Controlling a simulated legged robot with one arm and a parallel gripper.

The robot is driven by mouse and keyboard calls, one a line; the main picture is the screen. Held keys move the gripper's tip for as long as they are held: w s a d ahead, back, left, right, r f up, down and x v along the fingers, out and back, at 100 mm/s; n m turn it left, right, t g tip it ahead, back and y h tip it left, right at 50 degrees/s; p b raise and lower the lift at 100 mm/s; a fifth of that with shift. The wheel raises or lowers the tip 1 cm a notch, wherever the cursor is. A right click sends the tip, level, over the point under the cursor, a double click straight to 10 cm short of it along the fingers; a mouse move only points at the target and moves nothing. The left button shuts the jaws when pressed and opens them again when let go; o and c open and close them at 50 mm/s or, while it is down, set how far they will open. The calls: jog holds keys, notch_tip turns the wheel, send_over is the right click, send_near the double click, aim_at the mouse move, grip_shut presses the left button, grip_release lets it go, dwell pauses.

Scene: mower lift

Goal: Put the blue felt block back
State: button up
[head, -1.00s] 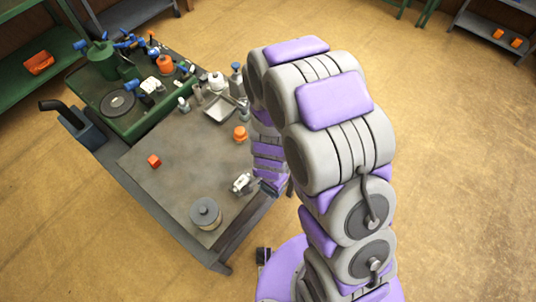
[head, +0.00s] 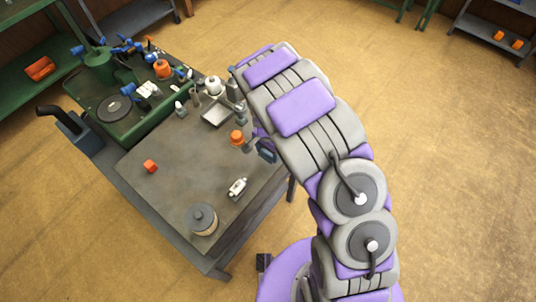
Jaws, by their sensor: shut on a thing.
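My arm reaches over the right side of the grey worktable. My gripper (head: 262,148) is near the table's right edge, beside the orange-capped container, and is mostly hidden behind my own arm. It is shut on a small dark blue piece (head: 267,152), which looks like the blue felt block. The fingertips and the block's full outline are too small and covered to make out. I cannot tell whether the block touches the table.
On the grey table (head: 185,175) are an orange-capped container (head: 237,138), a white fitting (head: 237,187), a round lidded tin (head: 204,219), a small orange block (head: 150,166) and a metal tray (head: 217,112). A green cart top (head: 125,130) with several tools adjoins it. The table's middle is clear.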

aim_at(265, 155)
jog(key=shift+w+a, duration=0.2)
jog(key=f, duration=0.2)
jog(key=a+f+b, duration=0.1)
jog(key=shift+a+f, duration=0.2)
jog(key=shift+f, duration=0.2)
jog(key=shift+d, duration=0.65)
jog(key=o, duration=0.9)
jog(key=shift+c, duration=0.2)
jog(key=shift+o, duration=1.2)
jog(key=shift+a, duration=0.5)
jog(key=shift+d, duration=0.1)
jog(key=shift+d, duration=0.25)
jog(key=shift+a, duration=0.15)
